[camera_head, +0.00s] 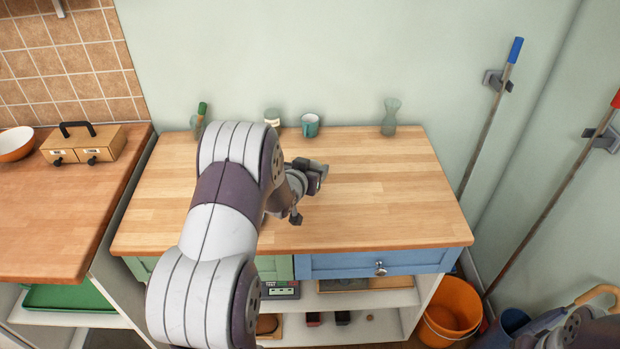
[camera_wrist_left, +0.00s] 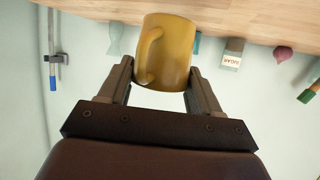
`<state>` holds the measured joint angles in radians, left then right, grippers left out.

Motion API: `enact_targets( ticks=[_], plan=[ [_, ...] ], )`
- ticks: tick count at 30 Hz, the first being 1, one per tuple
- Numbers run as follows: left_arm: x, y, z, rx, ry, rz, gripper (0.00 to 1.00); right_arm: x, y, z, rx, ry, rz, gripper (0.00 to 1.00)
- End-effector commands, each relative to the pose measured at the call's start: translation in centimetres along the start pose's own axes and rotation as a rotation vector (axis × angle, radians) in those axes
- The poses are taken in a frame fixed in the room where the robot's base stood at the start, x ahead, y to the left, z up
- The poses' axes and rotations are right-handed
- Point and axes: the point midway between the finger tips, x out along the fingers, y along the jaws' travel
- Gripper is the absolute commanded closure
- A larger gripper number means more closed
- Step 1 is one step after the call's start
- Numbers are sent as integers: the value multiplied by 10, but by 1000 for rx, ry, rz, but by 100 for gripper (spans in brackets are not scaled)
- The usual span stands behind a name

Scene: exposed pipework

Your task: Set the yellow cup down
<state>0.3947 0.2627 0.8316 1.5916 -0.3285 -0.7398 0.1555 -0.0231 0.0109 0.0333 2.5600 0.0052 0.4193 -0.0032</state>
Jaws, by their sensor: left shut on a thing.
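The yellow cup (camera_wrist_left: 167,52) is between the two fingers of my left gripper in the left wrist view, with its handle towards the left of that picture. My left gripper (camera_wrist_left: 160,88) is shut on it. That view is upside down, with the tabletop along its upper edge; I cannot tell whether the cup touches the wood. In the head view my left gripper (camera_head: 304,190) is over the middle of the wooden tabletop (camera_head: 390,190), and the cup is hidden there. My right gripper is not in view.
At the back of the tabletop stand a teal mug (camera_head: 310,125), a labelled jar (camera_head: 272,117), a glass vase (camera_head: 390,117) and a green-topped item (camera_head: 201,112). The tabletop's right part is clear. An orange bucket (camera_head: 448,312) stands on the floor at right.

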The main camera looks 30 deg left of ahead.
Motion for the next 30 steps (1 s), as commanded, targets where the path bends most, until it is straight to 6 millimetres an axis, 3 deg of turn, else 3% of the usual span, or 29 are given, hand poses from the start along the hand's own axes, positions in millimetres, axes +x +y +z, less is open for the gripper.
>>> enact_targets(
  ticks=[7,18,19,21,30],
  plan=[
    [16,-2,35,0,0,2,70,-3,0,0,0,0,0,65],
    [18,-2,41,1,1,1,70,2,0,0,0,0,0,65],
    [18,-1,40,1,1,1,27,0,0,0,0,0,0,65],
    [18,-1,40,1,1,1,11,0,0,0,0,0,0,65],
    [16,-1,36,1,1,1,11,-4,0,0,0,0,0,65]
  ],
)
